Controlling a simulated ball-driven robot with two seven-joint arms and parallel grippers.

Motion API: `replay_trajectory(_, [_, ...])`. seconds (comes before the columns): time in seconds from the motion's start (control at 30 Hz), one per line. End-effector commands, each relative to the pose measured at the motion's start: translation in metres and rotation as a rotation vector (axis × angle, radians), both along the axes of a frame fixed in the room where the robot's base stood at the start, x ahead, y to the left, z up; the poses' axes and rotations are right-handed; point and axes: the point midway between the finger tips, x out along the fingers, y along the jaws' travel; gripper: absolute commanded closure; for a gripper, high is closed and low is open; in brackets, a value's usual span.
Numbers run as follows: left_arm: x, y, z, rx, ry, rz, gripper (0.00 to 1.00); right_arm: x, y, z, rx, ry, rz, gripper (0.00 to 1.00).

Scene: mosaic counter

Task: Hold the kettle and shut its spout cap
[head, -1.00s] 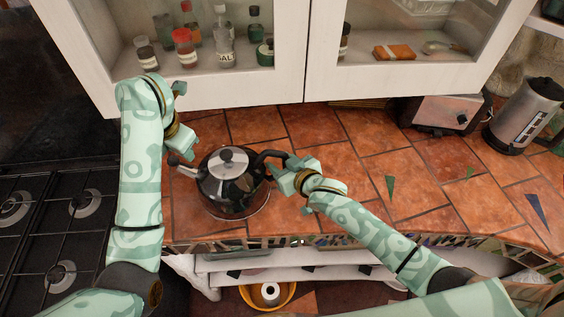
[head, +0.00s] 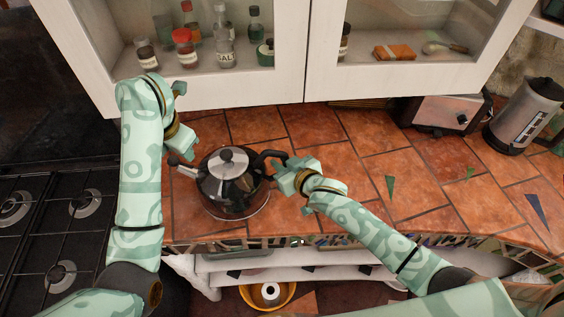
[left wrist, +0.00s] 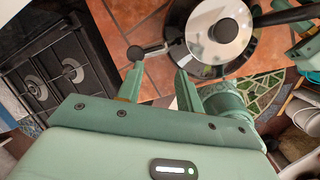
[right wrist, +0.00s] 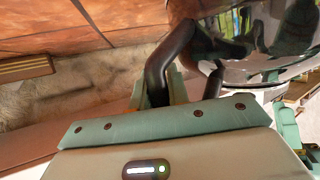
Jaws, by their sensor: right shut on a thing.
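The kettle (head: 232,190), glossy black with a steel lid, stands upright on the tiled counter. Its spout (head: 184,170) points left in the head view; the dark spout cap (left wrist: 135,53) shows at the spout's end in the left wrist view. I cannot tell how far the cap is open. My right gripper (head: 288,178) is shut on the black kettle handle (right wrist: 170,58), at the kettle's right side. My left gripper (left wrist: 160,74) is open and empty, its fingertips close to the spout end and cap, apparently not touching.
A gas hob (head: 45,230) lies to the left. White cabinets (head: 280,95) with bottles and jars overhang the counter's back. A toaster (head: 440,113) and an electric kettle (head: 525,115) stand at the back right. The tiles (head: 400,180) right of the kettle are mostly free.

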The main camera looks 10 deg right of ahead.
Motion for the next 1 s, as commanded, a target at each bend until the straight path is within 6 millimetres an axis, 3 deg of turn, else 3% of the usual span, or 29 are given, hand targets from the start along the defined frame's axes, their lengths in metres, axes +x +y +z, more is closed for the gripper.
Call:
replay_trajectory(0.7, [0.0000,0.0000,0.0000,0.000,0.000,0.000,0.64,0.0001,-0.0005,-0.0001,-0.002,0.000,-0.001,1.00])
replay_trajectory(0.83, [0.0000,0.0000,0.0000,0.000,0.000,0.000,0.97,0.0000,-0.0005,-0.0002,-0.002,0.000,-0.001,1.00])
replay_trajectory(1.0, [-0.0013,0.0002,-0.0022,0.001,0.004,0.000,1.00,0.0000,-0.0005,-0.0002,-0.002,0.000,-0.001,1.00])
